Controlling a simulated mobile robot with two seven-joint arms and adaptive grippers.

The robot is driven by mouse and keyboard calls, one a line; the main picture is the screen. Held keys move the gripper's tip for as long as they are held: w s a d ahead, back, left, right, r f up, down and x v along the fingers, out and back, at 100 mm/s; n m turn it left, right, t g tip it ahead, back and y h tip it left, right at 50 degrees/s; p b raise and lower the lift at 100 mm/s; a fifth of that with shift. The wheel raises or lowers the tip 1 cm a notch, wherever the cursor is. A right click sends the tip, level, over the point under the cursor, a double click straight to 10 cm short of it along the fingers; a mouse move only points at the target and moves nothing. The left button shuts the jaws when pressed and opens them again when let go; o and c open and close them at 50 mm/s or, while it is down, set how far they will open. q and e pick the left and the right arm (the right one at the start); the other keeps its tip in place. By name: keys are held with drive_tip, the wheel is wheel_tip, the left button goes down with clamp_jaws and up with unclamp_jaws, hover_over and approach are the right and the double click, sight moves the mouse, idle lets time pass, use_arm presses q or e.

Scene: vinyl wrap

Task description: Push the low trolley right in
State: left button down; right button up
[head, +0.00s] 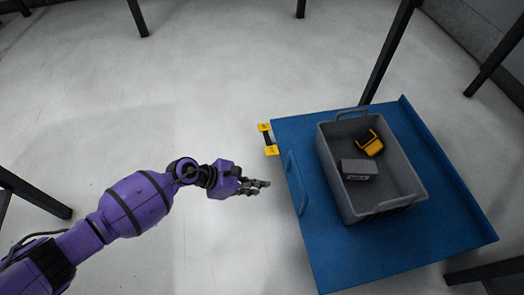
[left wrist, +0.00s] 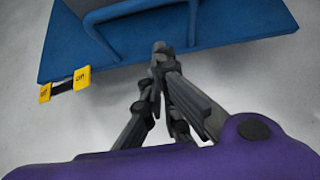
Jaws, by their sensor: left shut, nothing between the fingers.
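The low trolley (head: 385,255) is a flat blue platform at the right of the head view, with a blue bar handle (head: 296,183) on its left edge. My left gripper (head: 262,186) is shut and empty, a short way left of that handle, with bare floor showing between them. Whether the fingertips touch the edge there I cannot tell. My right gripper is not in view.
A grey crate (head: 333,168) on the trolley holds a yellow-and-black item (head: 370,142) and a grey box (head: 358,169). Yellow tabs (head: 268,139) stick out at the trolley's left edge. Dark posts (head: 388,55) stand around it. The pale floor at left is clear.

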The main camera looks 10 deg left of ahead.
use_arm(q)
drive_tip(key=w+d+f+b, duration=0.2)
drive_tip(key=w+d, duration=0.1)
drive_tip(key=d, duration=0.5)
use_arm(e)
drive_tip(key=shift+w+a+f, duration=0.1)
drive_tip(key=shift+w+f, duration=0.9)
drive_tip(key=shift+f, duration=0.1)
use_arm(q)
drive_tip(key=shift+w, duration=0.1)
